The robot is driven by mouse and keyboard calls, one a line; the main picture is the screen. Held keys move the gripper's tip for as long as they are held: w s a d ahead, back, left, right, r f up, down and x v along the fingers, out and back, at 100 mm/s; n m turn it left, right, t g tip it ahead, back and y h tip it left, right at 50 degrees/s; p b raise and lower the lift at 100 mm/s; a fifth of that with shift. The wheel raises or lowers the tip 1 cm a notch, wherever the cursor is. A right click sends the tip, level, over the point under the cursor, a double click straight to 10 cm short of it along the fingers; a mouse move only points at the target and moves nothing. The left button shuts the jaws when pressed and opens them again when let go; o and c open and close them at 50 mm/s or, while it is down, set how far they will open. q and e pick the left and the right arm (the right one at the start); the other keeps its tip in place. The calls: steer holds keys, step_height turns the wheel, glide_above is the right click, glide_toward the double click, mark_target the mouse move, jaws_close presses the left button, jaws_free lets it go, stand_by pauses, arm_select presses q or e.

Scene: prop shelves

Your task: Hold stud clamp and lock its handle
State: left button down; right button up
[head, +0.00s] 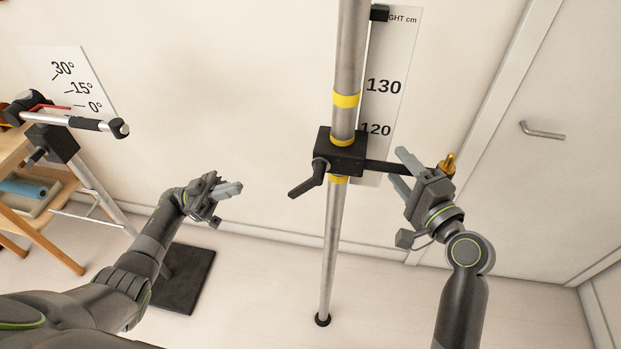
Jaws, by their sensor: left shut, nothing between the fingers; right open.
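The black stud clamp (342,152) sits around a vertical metal pole (335,230) with yellow bands, near the 120 mark. Its black lever handle (308,180) points down and to the left from the clamp's front. A dark arm runs right from the clamp to a brass stud (449,164). My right gripper (398,170) is open, its fingers pointing left near that dark arm, which partly passes behind them. I cannot tell whether they touch it. My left gripper (235,190) is shut and empty, left of the lever handle and apart from it.
A height scale (384,110) stands behind the pole. At left are an angle chart (70,80), a stand with a padded bar (85,123) and a wooden shelf (12,195). A door with a handle (541,131) is at right. Open space lies between my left gripper and the pole.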

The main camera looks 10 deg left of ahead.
steer(key=s, duration=0.4)
steer(key=shift+s, duration=3.1)
steer(key=shift+w, duration=0.1)
steer(key=w, duration=0.8)
steer(key=shift+w+a, duration=0.15)
steer(key=shift+w, duration=1.2)
steer(key=shift+d, duration=0.2)
